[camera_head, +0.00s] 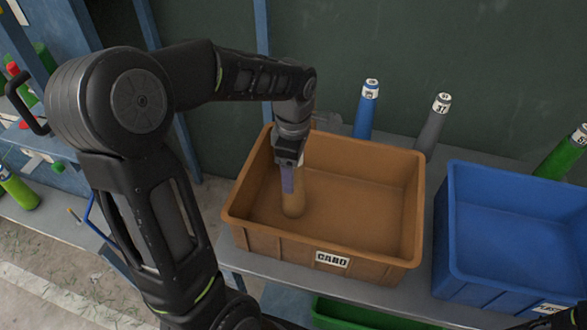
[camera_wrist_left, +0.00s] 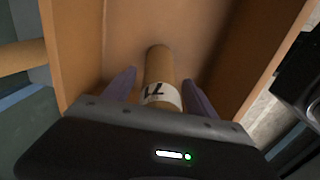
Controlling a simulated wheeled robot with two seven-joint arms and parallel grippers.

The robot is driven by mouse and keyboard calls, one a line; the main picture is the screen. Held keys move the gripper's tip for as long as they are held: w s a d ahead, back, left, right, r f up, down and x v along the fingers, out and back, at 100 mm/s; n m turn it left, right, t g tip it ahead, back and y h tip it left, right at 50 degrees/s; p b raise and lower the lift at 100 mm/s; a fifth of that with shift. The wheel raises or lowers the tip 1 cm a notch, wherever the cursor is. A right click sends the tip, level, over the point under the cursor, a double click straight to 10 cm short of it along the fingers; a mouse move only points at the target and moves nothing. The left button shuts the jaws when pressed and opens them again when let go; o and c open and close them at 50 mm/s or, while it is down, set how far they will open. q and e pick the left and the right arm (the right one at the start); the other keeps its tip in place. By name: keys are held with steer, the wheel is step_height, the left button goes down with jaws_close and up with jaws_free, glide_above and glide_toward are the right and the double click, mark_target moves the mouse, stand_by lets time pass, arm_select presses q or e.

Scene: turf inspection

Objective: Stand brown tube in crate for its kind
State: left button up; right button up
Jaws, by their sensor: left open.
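The brown tube (camera_head: 293,204) stands roughly upright inside the brown crate (camera_head: 385,258), near its left side, with its lower end at the crate floor. The tube's white band reads "71".
A blue crate (camera_head: 447,230) stands to the right, and a green crate (camera_head: 350,314) sits low in front. Blue (camera_head: 367,110), grey (camera_head: 434,125) and green (camera_head: 562,155) tubes stand behind. A tan cylinder (camera_wrist_left: 18,57) lies outside the crate wall in the wrist view.

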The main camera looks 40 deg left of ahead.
arm_select(q)
step_height(320, 180, up, 12)
steer(key=shift+r, duration=0.2)
stand_by(0.5)
